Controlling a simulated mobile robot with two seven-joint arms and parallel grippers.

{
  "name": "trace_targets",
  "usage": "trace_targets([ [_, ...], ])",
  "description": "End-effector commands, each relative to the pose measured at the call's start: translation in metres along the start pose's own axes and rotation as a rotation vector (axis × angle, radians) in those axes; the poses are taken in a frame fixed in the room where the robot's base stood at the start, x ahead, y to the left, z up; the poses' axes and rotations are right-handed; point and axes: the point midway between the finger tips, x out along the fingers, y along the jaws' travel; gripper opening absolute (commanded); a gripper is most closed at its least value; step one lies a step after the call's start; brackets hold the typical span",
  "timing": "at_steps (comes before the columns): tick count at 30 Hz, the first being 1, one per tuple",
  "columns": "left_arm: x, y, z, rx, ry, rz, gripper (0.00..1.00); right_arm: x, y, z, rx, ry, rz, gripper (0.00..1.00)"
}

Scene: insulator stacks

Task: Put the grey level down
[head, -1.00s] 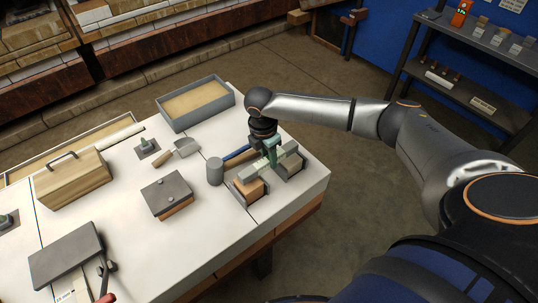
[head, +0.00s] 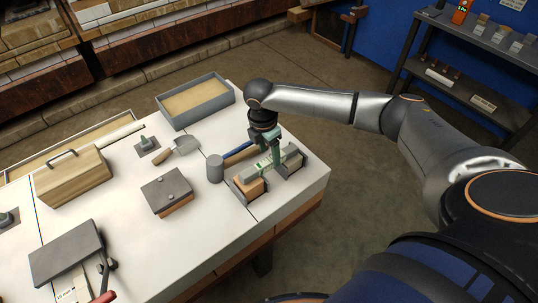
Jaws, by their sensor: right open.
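The grey level (head: 284,157) is a pale grey bar with a small green mark. It lies slantwise at the right end of the white table, over a grey tray-like holder (head: 240,193) and an orange-brown block (head: 250,187). Whether it rests fully on them is hard to tell. My right gripper (head: 272,158) comes down from above at the level's far side. Its greenish fingers are open and close to the bar, and they hide a little of it. Any contact is too small to make out. My left gripper is not in view.
A mallet with a grey head (head: 215,168) and blue handle lies just left of the level. A trowel (head: 183,146), a lidded block (head: 166,190) and a sand-filled grey tray (head: 163,112) are farther left. The table's front middle (head: 200,240) is clear.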

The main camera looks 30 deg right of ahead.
Motion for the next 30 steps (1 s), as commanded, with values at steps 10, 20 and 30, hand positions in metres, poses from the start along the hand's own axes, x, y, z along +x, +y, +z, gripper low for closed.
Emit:
trace_targets([
  [10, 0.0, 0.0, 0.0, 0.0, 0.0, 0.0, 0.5, -0.078, 0.001, -0.001, -0.001, 0.002, 0.005, 0.64],
  [20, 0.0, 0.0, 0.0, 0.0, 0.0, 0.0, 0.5, -0.111, 0.0, -0.001, 0.0, 0.002, 0.001, 0.64],
  [30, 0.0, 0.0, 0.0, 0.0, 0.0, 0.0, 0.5, -0.112, 0.0, -0.001, 0.0, 0.002, 0.0, 0.64],
])
